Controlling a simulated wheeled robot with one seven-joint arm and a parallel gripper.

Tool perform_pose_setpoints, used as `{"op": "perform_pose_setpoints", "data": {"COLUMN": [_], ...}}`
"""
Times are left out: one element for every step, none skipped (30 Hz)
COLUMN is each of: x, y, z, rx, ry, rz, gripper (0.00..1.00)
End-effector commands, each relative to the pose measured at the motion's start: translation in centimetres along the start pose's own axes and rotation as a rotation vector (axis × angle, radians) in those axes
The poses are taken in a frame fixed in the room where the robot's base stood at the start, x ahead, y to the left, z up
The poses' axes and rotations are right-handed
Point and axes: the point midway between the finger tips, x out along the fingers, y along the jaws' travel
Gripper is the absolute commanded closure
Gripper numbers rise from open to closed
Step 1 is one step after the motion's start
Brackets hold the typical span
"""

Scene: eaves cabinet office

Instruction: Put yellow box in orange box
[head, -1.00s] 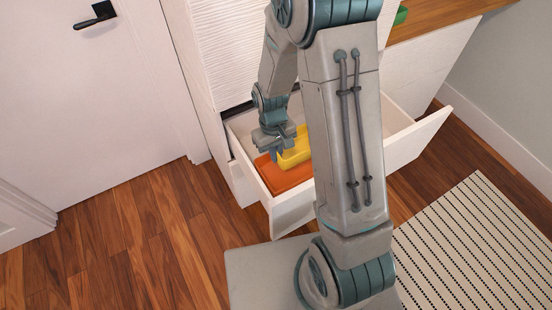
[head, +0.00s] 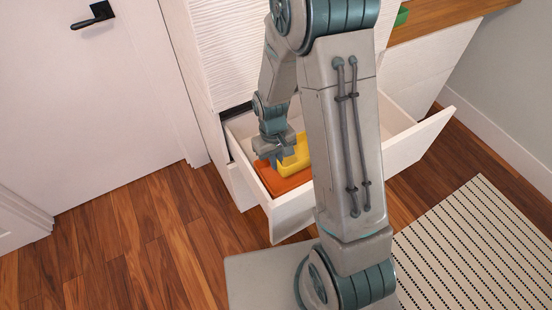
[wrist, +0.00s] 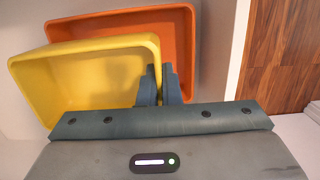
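The yellow box (head: 297,157) is an open, shallow tray in the pulled-out white drawer. The orange box (head: 287,182) is a similar open tray in the same drawer. In the wrist view the yellow box (wrist: 85,85) overlaps the near left part of the orange box (wrist: 182,45), whose far and right walls stay visible. My gripper (head: 277,160) points down, and in the wrist view its fingers (wrist: 158,85) are closed around the yellow box's right wall. I cannot tell whether the yellow box touches the orange one.
A wooden countertop (head: 440,22) with a green object (head: 401,15) is at the top right. A striped rug (head: 470,245) lies at the lower right. The wooden floor (head: 130,240) at left is clear.

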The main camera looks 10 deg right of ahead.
Motion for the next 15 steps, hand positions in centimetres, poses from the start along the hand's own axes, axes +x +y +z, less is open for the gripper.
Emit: {"op": "perform_pose_setpoints", "data": {"x": [0.7,0.9,1.2,1.4,1.6,1.9,2.1,2.3,2.6,2.8,3.0,3.3,3.5,3.7,4.0], "y": [0.0,0.0,0.0,0.0,0.0,0.0,0.0,0.0,0.0,0.0,0.0,0.0,0.0,0.0,0.0], "z": [-0.1,-0.1,-0.1,-0.1,-0.2,-0.2,-0.2,-0.2,-0.3,-0.3,-0.3,-0.4,-0.4,-0.4,-0.5], "rx": [0.000,0.000,0.000,0.000,0.000,0.000,0.000,0.000,0.000,0.000,0.000,0.000,0.000,0.000,0.000], "ry": [-0.001,-0.001,-0.001,-0.001,-0.001,-0.002,-0.002,-0.002,-0.002,-0.002,-0.002,-0.002,-0.002,-0.001,-0.001], "rz": [0.000,0.000,0.000,0.000,0.000,0.000,0.000,0.000,0.000,0.000,0.000,0.000,0.000,0.000,0.000], "gripper": [1.00,1.00,1.00,1.00,1.00,1.00,1.00,1.00,1.00,1.00,1.00,1.00,1.00,1.00,1.00]}}
